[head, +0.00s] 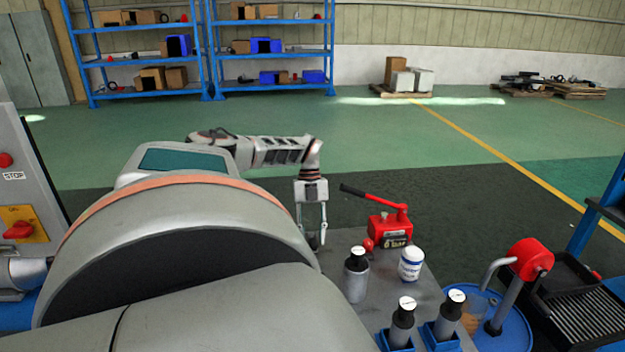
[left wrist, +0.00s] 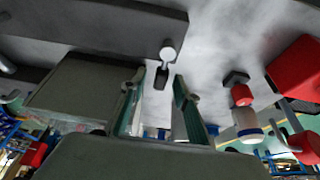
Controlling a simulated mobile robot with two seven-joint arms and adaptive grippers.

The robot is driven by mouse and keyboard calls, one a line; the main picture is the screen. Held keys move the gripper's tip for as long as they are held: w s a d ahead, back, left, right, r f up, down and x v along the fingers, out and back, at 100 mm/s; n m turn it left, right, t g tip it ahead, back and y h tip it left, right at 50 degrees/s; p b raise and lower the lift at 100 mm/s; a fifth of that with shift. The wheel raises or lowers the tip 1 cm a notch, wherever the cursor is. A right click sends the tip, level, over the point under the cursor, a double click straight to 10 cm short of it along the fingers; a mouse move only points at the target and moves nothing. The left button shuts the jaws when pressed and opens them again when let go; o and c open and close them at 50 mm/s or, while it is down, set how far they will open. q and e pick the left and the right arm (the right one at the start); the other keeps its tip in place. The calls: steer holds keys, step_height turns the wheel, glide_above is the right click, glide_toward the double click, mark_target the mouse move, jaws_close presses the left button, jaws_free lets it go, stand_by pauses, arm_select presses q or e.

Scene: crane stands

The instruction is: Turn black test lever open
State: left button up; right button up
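My left gripper (head: 312,238) points down at the left edge of the grey bench top (head: 345,240). In the left wrist view its two fingers (left wrist: 160,82) stand apart with nothing between the pads. A small black lever-like piece with a round pale end (left wrist: 165,62) shows just beyond the fingertips, roughly centred between them. I cannot tell its distance or whether a finger touches it. In the head view that spot is too small to make out. A red hand pump (head: 390,232) with a long black-gripped handle (head: 352,190) stands to the right of the gripper. My right gripper is not in view.
On the bench are a black-capped grey bottle (head: 356,280), a white jar (head: 411,264) and two bottles in blue holders (head: 395,340). A blue drum (head: 515,333) with a red-topped pump stands at right. A large grey rounded body hides the lower left. Open floor lies behind.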

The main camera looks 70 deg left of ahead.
arm_select(q)
steer(key=shift+r, duration=0.1)
steer(key=v, duration=1.1)
steer(key=shift+a+r, duration=0.2)
steer(key=shift+r, duration=0.15)
steer(key=shift+w, duration=0.1)
stand_by(0.4)
